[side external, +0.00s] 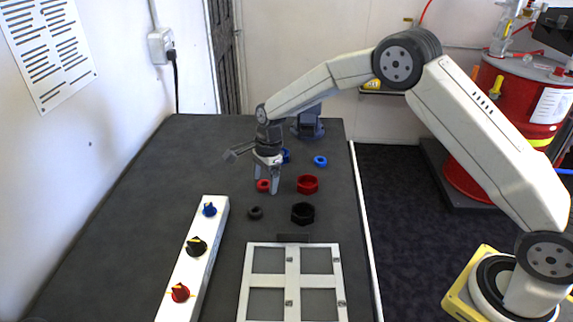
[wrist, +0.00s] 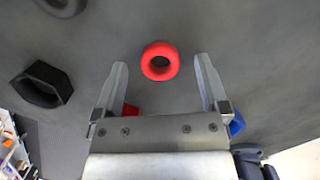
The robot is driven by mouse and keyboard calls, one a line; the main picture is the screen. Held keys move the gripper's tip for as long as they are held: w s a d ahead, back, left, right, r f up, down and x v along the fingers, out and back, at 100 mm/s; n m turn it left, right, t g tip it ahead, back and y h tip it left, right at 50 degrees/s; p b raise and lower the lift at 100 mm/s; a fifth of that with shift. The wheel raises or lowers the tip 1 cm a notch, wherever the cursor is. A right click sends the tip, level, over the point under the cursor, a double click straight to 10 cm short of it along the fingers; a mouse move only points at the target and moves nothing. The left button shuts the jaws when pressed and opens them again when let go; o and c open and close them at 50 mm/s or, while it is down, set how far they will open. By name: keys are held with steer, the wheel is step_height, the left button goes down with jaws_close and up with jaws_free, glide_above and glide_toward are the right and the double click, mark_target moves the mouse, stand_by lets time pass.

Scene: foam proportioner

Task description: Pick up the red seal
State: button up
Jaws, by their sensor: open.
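The red seal (wrist: 147,64) is a small red ring lying flat on the dark table. In the wrist view it sits between and slightly beyond the tips of my open gripper (wrist: 160,66), with a gap on both sides. In the side view the red seal (side external: 263,186) shows between the fingers of my gripper (side external: 267,189), which points down with its tips near the table. No contact with the seal is visible. The jaws are empty.
A larger red nut (side external: 308,184) lies right of the seal. A black seal (side external: 255,213) and black nut (side external: 302,214) lie nearer, blue parts (side external: 320,161) farther back. A white knob panel (side external: 205,251) and white frame (side external: 291,281) occupy the front.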

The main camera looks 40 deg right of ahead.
steer(key=shift+f, duration=0.2)
steer(key=shift+c, duration=0.2)
jaws_close()
